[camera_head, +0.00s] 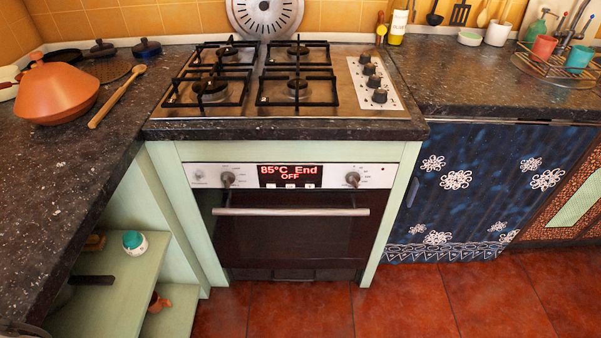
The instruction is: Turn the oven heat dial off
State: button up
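The oven (290,240) is built in under the counter, with its dark glass door shut and a silver bar handle (290,211) across the top. Its silver panel carries a left dial (228,179) and a right dial (353,179). Between them a display (290,175) reads "85°C End" and "OFF" in red. The small panel markings are too fine to read, so I cannot tell which dial sets heat or where each points. My gripper is not in view.
A gas hob (290,85) with several knobs (373,80) lies above the oven. An orange tagine (57,92) and wooden spoon (117,97) rest on the left counter (60,160). Open green shelves (120,275) stand left; the red tiled floor (400,300) before the oven is clear.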

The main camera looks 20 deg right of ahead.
aim_at(352, 178)
jog(key=k+l+z, duration=0.1)
jog(key=z, duration=0.3)
jog(key=k+l+z, duration=0.15)
jog(key=z, duration=0.2)
jog(key=k+l+z, duration=0.2)
jog(key=z, duration=0.2)
jog(key=k, duration=0.1)
